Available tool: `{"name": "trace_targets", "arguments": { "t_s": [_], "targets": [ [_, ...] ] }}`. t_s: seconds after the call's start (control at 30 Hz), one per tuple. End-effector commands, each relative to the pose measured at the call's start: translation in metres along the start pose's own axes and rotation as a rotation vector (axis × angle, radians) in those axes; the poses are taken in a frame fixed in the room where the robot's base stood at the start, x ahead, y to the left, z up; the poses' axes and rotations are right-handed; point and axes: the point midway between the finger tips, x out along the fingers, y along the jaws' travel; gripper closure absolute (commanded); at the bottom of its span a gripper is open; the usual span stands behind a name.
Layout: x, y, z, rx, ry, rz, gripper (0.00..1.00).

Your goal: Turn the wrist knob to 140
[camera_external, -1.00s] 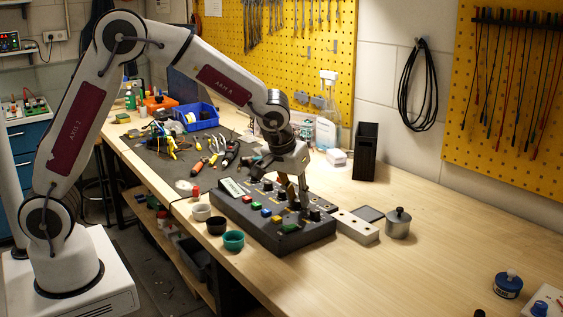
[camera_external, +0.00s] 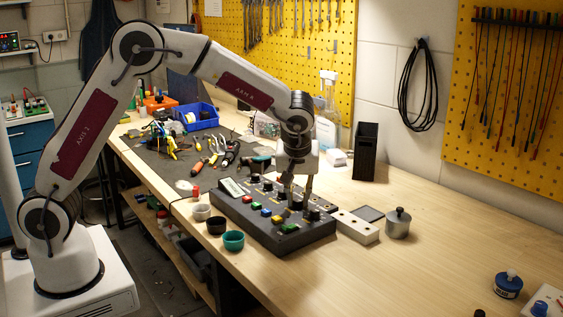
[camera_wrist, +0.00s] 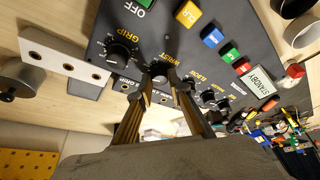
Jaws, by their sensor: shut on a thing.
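The dark control box (camera_external: 290,241) lies on the bench with a row of black knobs and coloured buttons. In the wrist view its panel (camera_wrist: 222,15) shows the knob labelled WRIST (camera_wrist: 160,71), between the GRIP knob (camera_wrist: 120,53) and the ELBOW knob (camera_wrist: 186,86). My gripper (camera_wrist: 161,83) has one fingertip on each side of the WRIST knob and is shut on it. In the external view my gripper (camera_external: 296,203) points down at the right part of the box. The knob's pointer and exact setting cannot be read.
A light block with holes (camera_external: 357,228) and a metal pot (camera_external: 398,224) stand right of the box. Small cups, one teal (camera_external: 233,240), stand at its front left. A black bin (camera_external: 366,151) stands behind. The bench at right is mostly clear.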

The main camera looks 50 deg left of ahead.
Motion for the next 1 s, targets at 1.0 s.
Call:
{"name": "trace_targets", "arguments": {
  "t_s": [1.0],
  "targets": [
    [0.0001, -0.0001, 0.0003, -0.013, -0.001, -0.005, 0.65]
  ]
}}
